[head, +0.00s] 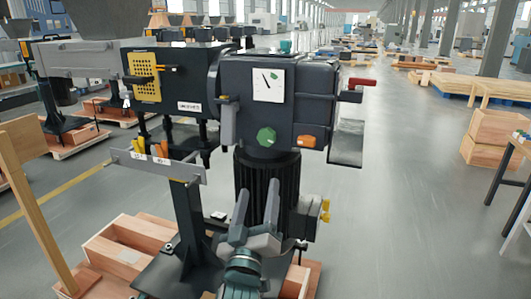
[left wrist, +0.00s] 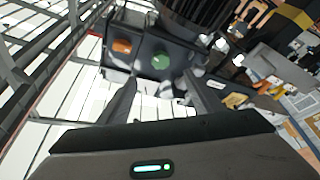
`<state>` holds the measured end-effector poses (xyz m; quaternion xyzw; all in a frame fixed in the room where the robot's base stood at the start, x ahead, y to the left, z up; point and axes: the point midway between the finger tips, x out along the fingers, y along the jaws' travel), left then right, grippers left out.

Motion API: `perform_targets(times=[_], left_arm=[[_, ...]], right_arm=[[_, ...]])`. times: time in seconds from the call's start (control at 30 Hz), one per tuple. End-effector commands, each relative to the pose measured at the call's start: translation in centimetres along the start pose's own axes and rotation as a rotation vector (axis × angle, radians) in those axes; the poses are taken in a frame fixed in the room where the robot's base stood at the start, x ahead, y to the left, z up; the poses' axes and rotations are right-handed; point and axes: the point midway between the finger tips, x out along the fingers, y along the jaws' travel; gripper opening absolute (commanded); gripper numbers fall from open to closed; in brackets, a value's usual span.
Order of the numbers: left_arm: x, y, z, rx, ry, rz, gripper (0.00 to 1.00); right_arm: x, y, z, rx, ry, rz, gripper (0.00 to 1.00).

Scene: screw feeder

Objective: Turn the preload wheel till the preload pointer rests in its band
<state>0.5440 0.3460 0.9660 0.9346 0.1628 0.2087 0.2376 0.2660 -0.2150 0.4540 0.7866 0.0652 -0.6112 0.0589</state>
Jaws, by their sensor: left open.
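The screw feeder's dark housing (head: 230,75) stands in the middle of the head view. A white dial (head: 268,85) on its front has a thin black pointer leaning up and left, with a small green patch to the pointer's right. Below it is a round green knob (head: 266,137), which looks like the preload wheel; no label is readable. The knob also shows in the left wrist view (left wrist: 161,62). My left gripper (head: 257,188) is open and empty, below the knob and apart from it. In the wrist view its fingers (left wrist: 160,78) point toward the knob. My right gripper is not in view.
An orange knob (head: 306,141) sits right of the green one. A red-tipped handle (head: 362,82) sticks out at the right. A ribbed black motor (head: 267,180) hangs below the housing, and a grey rail (head: 155,165) with tags stands left.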

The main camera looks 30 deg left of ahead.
Motion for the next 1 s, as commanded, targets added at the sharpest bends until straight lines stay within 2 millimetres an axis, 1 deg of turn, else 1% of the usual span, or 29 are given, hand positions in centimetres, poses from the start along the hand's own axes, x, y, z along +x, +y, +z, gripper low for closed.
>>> perform_targets(times=[0.03,0.13,0.43,0.57,0.77,0.93,1.0], left_arm=[[-0.2,0.0,-0.5,-0.007,0.013,0.000,0.60],[-0.2,0.1,-0.9,-0.012,0.020,0.000,0.60],[-0.1,0.1,-0.9,-0.011,0.018,0.001,0.60],[0.3,0.2,-0.9,-0.011,0.019,0.002,0.60],[2.2,0.2,-1.0,-0.008,0.019,0.003,0.60],[4.8,0.2,-1.1,-0.007,0.020,0.003,0.60],[6.0,0.2,-1.2,-0.008,0.021,0.002,0.60]], right_arm=[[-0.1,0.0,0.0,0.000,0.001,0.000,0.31],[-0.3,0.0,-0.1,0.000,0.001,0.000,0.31],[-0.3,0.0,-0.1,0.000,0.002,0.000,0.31],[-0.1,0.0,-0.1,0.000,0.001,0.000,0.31],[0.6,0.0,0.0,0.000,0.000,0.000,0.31],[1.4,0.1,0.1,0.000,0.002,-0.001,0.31],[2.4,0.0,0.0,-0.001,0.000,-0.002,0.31]])
